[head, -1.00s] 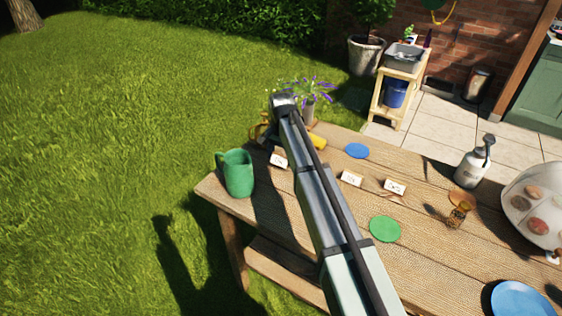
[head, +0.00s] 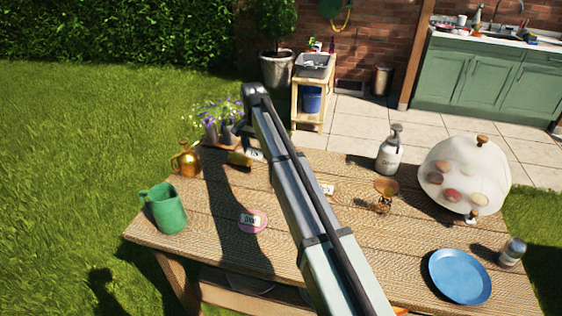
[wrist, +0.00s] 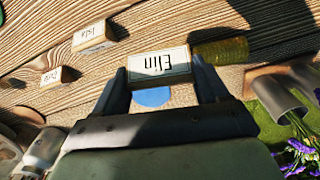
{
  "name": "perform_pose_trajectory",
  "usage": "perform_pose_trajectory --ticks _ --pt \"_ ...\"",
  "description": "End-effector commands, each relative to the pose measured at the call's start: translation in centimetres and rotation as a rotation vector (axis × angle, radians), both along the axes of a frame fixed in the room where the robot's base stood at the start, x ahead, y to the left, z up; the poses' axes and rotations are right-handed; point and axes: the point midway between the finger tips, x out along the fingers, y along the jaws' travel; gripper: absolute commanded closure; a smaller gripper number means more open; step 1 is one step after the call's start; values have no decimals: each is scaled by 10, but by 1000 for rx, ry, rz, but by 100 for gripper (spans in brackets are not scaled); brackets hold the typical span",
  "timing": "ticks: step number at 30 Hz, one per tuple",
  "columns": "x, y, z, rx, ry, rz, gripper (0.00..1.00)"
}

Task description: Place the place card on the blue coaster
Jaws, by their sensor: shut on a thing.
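The place card reading "Elin" (wrist: 155,66) is between the two fingers of my gripper (wrist: 161,72) in the wrist view, and the fingers are shut on it. In the head view a white card (head: 256,155) shows at the end of my arm, probably the same one. The blue coaster (wrist: 152,97) shows in the wrist view between the fingers, partly hidden by the card and the gripper body. Whether the card touches it or hangs above it, I cannot tell. In the head view my arm hides the blue coaster.
Two other cards (wrist: 93,37) (wrist: 50,77) lie on the table. A pink coaster (head: 253,229) bears another card. A yellow object (head: 238,160), flower pots (head: 212,133) and a brass can (head: 186,160) stand near the gripper; a green mug (head: 166,210) is at left.

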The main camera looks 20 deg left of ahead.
Motion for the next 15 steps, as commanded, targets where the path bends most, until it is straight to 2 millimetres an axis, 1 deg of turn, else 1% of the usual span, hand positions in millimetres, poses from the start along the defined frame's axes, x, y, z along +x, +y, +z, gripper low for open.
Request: perform_pose_trajectory --ticks 1,3,6,9,12,15 --pt "18 -15 1 0 0 -26 56" --pt "36 -32 1 0 1 -54 56" --pt "59 -54 3 0 1 -84 56" --pt "80 -70 4 0 1 -95 56" --pt "99 -77 6 1 1 -76 56" --pt "111 -70 8 1 0 -17 56"
